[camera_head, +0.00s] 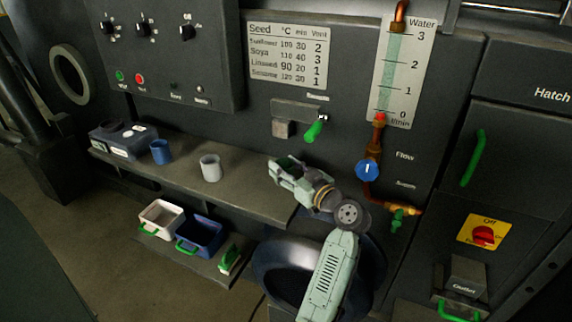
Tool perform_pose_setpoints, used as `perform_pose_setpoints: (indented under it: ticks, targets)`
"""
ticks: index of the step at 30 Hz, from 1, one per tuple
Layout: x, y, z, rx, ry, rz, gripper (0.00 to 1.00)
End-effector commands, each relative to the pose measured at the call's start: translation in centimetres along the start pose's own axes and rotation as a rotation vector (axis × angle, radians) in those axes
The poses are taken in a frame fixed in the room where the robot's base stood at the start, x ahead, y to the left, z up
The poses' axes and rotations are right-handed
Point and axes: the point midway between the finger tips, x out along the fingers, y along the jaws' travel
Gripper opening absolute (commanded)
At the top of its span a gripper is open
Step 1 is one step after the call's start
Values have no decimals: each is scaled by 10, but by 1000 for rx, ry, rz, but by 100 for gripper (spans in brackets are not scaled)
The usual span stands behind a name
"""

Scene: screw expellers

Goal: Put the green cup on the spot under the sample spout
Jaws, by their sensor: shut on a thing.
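My gripper (283,172) is at the right part of the shelf, below and close to the sample spout (283,127). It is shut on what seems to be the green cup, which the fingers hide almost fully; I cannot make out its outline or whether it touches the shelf. The spout is a grey block on the panel, with a green lever (314,130) at its right. The spot under the spout cannot be made out behind my gripper. No green cup stands elsewhere on the shelf (245,192).
A blue cup (160,151) and a grey-white cup (210,168) stand on the shelf left of my gripper. A blue-grey box (124,141) is at its left end. Below are a white bin (161,217), a blue bin (200,236) and a green-handled brush (231,258).

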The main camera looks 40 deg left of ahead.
Motion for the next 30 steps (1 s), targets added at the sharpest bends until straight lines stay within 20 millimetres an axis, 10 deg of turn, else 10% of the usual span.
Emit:
perform_pose_setpoints:
  ticks: [14,15,30]
  targets:
    - [-1,0,9,-1,0,1,20]
    - [0,0,9,-1,0,1,44]
    - [0,0,8,0,0,1,63]
